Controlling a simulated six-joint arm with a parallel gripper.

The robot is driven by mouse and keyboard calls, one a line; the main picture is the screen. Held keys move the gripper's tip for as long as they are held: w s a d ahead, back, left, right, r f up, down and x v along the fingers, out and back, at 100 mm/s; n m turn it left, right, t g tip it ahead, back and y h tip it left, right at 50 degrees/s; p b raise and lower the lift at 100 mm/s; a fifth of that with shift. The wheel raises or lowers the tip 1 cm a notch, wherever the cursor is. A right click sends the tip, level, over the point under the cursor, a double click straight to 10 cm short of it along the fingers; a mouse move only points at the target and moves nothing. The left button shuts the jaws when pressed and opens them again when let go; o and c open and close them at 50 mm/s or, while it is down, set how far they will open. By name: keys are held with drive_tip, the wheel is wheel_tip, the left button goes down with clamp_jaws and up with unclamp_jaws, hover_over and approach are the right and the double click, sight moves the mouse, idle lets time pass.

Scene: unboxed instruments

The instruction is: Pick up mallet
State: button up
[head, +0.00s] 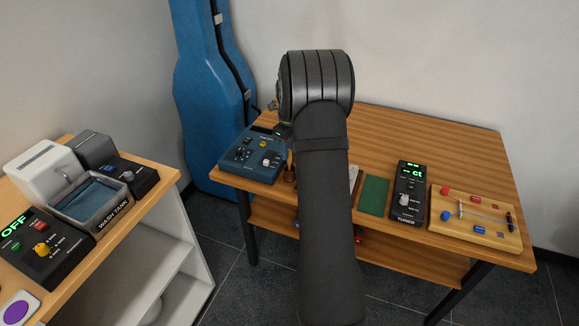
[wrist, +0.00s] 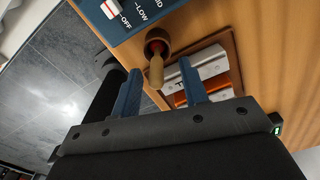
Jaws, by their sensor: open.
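The mallet (wrist: 156,66) shows in the wrist view as a light wooden handle rising from a dark brown round cup or base (wrist: 158,41). In the head view a small wooden piece (head: 290,170), likely the same thing, stands just right of the blue device, beside my arm. My gripper (wrist: 159,67) is open and empty, with its two blue fingers apart. In the wrist view the handle's end lies between the fingertips, nearer the left finger. I cannot tell how far in depth it is from them. In the head view my arm hides most of the gripper.
A blue device (head: 252,155) sits at the table's left edge. A tray with silver and orange pieces (wrist: 212,75) lies right of the mallet. A green pad (head: 374,195), a tuner (head: 408,193) and a wooden board (head: 473,217) are farther right. The table's back is clear.

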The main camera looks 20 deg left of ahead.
drive_tip(key=f, duration=0.4)
drive_tip(key=shift+s+f, duration=0.25)
drive_tip(key=shift+s, duration=0.05)
drive_tip(key=shift+c, duration=0.2)
clamp_jaws()
drive_tip(key=shift+r, duration=0.15)
drive_tip(key=shift+r, duration=0.3)
wheel_tip(320, 180, up, 4)
drive_tip(key=shift+d+f, duration=0.15)
drive_tip(key=shift+f, duration=0.05)
drive_tip(key=d+r, duration=0.6)
drive_tip(key=d, duration=0.5)
drive_tip(key=shift+s+d+r, duration=0.2)
drive_tip(key=shift+s+r, duration=0.1)
drive_tip(key=shift+s, duration=0.1)
